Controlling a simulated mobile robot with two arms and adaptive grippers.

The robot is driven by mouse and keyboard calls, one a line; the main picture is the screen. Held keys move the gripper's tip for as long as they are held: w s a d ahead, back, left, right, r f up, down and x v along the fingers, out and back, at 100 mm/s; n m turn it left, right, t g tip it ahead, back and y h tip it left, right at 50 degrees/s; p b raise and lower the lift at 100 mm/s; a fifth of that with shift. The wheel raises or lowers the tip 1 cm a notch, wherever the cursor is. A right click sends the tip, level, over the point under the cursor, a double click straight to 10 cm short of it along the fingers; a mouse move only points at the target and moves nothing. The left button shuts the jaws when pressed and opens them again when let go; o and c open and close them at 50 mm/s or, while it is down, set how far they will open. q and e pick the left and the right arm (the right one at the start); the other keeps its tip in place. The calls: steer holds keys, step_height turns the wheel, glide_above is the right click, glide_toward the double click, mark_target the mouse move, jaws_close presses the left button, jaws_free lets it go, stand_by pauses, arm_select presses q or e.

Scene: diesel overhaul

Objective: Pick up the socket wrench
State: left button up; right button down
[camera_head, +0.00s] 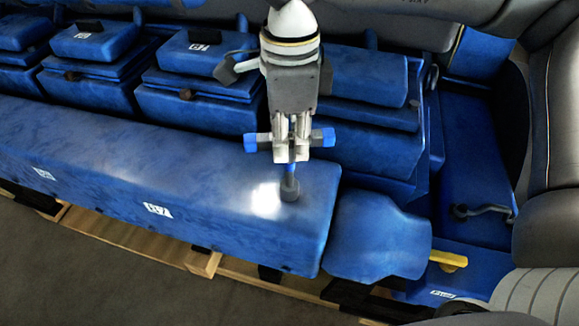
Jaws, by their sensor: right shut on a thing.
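The socket wrench (289,189) has a blue crossbar handle, a short shaft and a dark round socket at its lower end. It is upright over the long blue engine cover (150,185), near the cover's right end. My right gripper (291,153) points down from the top of the picture and is shut on the wrench around its upper part. The blue handle ends stick out on both sides of the fingers. I cannot tell whether the socket touches the cover. My left gripper is not in view.
Several blue cylinder covers (92,40) line the engine behind the long cover. A rounded blue housing (378,238) and a yellow handle (448,259) are at the lower right. A grey lever (486,210) sits farther right. Wooden pallet boards (203,262) show beneath, above dark floor.

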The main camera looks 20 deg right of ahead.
steer(key=shift+w+r, duration=0.1)
steer(key=shift+r, duration=0.05)
steer(key=shift+r, duration=0.25)
step_height(320, 180, up, 2)
steer(key=shift+r+b, duration=0.1)
steer(key=shift+b, duration=0.45)
steer(key=a+r, duration=0.1)
steer(key=r, duration=0.1)
steer(key=w+a+r+b, duration=0.1)
steer(key=a+r, duration=0.1)
steer(key=a+r+b, duration=0.1)
steer(key=a+r, duration=0.1)
steer(key=shift+w+a, duration=0.15)
steer(key=shift+w, duration=0.1)
steer(key=w+a+r+b, duration=0.1)
steer(key=a+r, duration=0.3)
steer(key=a, duration=0.4)
steer(key=shift+w+b, duration=0.4)
steer(key=shift+w, duration=0.35)
steer(key=c, duration=2)
jaws_free()
steer(key=shift+c, duration=0.2)
steer(key=shift+a, duration=0.1)
jaws_close()
